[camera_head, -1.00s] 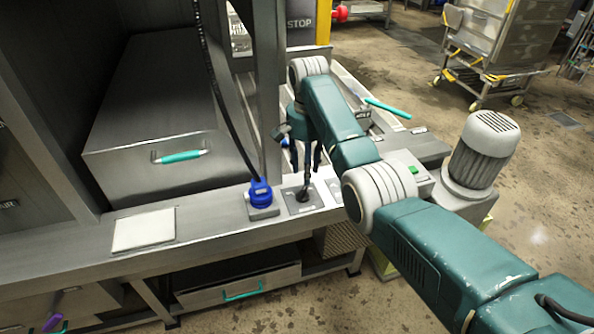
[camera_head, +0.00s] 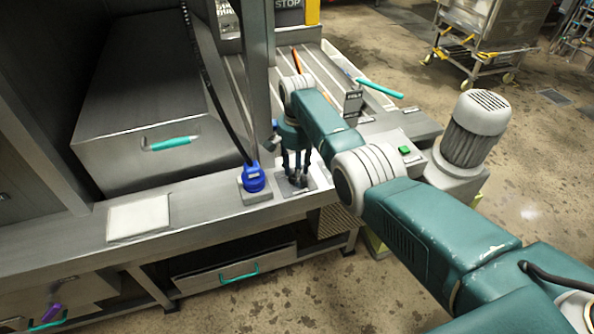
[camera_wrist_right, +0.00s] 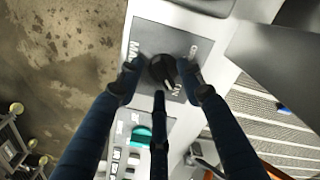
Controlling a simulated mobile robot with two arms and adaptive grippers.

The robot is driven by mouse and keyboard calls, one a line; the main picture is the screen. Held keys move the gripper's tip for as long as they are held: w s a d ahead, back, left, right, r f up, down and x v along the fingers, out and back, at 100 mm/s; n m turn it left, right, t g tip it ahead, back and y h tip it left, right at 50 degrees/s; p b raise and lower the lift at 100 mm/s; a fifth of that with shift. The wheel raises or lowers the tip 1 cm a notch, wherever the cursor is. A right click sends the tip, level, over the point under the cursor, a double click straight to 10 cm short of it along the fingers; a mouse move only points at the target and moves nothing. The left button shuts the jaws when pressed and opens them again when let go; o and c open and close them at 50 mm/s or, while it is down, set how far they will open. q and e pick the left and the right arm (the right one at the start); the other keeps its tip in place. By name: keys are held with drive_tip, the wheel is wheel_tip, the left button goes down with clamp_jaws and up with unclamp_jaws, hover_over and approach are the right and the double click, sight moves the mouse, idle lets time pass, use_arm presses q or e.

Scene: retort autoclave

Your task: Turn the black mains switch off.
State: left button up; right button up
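The black mains switch (camera_wrist_right: 162,72) is a round knob on a dark square plate with partly hidden white lettering in the right wrist view. In the head view its plate (camera_head: 287,192) sits on the grey ledge, and the knob is mostly hidden by my fingers. My right gripper (camera_wrist_right: 161,76) points down at the switch, with dark fingers on both sides of the knob and a third finger in front of it. The fingers are spread around the knob; whether they touch it is unclear. In the head view my right gripper (camera_head: 297,178) is low over the plate. My left gripper is not in view.
A blue plug (camera_head: 252,177) with a black cable stands just left of the switch. A panel with a green button (camera_head: 404,150) and a grey motor (camera_head: 477,125) are to the right. A white pad (camera_head: 139,216) lies on the ledge at left.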

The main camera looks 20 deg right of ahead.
drive_tip(key=shift+c, duration=0.8)
clamp_jaws()
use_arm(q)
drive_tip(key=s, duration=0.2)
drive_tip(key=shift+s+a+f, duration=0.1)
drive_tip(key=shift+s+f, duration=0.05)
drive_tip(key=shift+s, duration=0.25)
